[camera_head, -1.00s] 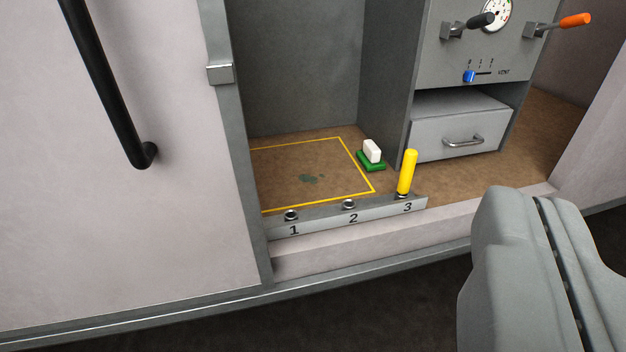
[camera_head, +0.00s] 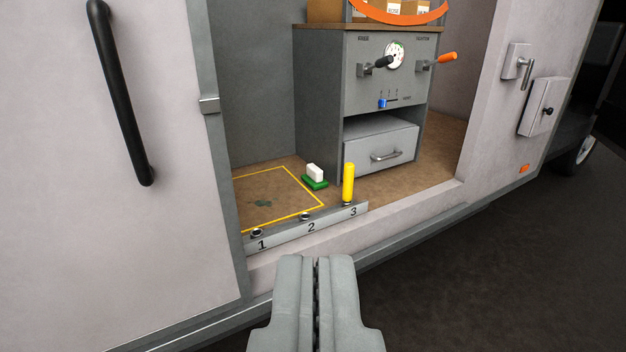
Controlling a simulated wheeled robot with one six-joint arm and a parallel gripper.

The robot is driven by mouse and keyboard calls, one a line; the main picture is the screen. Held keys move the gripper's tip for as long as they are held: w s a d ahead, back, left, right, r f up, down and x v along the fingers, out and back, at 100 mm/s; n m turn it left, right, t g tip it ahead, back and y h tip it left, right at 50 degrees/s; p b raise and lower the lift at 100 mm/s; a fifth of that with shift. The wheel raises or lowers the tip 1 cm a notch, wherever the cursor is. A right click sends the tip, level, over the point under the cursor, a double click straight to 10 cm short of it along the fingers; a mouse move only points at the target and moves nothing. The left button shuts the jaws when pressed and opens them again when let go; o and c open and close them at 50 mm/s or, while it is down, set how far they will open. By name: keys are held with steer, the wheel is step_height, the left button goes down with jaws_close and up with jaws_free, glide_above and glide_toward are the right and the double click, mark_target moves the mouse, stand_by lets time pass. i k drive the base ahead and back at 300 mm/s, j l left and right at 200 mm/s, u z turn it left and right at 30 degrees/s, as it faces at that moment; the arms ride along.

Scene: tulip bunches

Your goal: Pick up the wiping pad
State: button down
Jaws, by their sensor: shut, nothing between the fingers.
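The wiping pad (camera_head: 315,175) has a white block grip on a green base. It rests on the brown compartment floor, just right of a yellow outlined square (camera_head: 292,176) with a dark green stain (camera_head: 263,203) in it. My gripper (camera_head: 316,262) is shut and empty at the bottom middle of the view. It is outside the compartment, nearer to me than the sill and well apart from the pad. Nothing hides the pad.
A numbered rail (camera_head: 285,236) runs along the front, with a yellow peg (camera_head: 348,183) upright at position 3, close right of the pad. A grey cabinet (camera_head: 317,100) with a drawer (camera_head: 380,150) stands behind. A white door panel (camera_head: 60,200) with a black handle (camera_head: 122,95) is at left.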

mark_target(314, 177)
steer(key=i+l, duration=0.15)
steer(key=i, duration=0.9)
steer(key=i+l+z, duration=0.15)
steer(key=i, duration=0.9)
